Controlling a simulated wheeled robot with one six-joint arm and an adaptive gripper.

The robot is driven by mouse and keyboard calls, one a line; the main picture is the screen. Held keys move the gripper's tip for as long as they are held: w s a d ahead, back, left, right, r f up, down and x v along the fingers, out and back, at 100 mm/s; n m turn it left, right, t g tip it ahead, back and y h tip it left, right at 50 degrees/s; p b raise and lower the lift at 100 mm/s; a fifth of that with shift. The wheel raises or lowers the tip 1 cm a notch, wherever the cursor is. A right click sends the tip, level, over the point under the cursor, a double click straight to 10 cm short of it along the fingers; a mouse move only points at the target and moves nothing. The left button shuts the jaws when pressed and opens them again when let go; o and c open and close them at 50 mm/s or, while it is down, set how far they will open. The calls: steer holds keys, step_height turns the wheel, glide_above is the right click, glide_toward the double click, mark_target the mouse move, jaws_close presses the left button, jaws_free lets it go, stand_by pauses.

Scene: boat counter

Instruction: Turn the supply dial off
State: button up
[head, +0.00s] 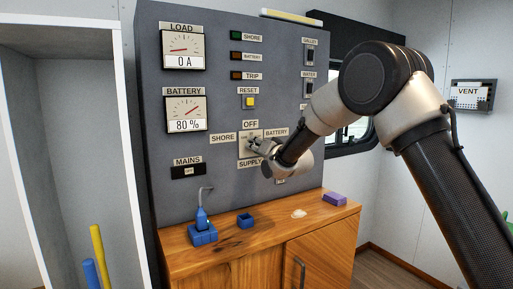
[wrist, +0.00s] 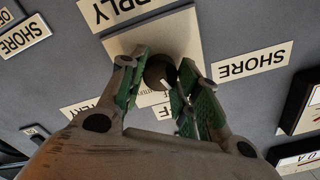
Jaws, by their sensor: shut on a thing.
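The supply dial is a dark round knob (wrist: 159,70) on a cream plate (head: 243,151) on the grey panel. Labels OFF (head: 250,124), SHORE (head: 222,138), BATTERY (head: 276,132) and SUPPLY (head: 250,163) surround it. In the wrist view the panel looks upside down, with SHORE on the right. My gripper (head: 256,147) reaches the dial from the right. In the wrist view its two green-padded fingers (wrist: 161,84) are closed on either side of the knob. A small pale mark shows on the knob's lower side; I cannot tell its exact setting. The fingers hide part of the plate.
Load (head: 182,48) and battery (head: 186,109) meters, indicator lamps, a yellow reset button (head: 250,102) and switches share the panel. Below, the wooden counter (head: 262,242) holds a blue plug and socket (head: 203,230), a small blue box (head: 245,220) and a purple block (head: 334,199).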

steer(key=shift+m, duration=2)
steer(key=o, duration=1)
steer(key=shift+o, duration=0.2)
steer(key=v, duration=1.2)
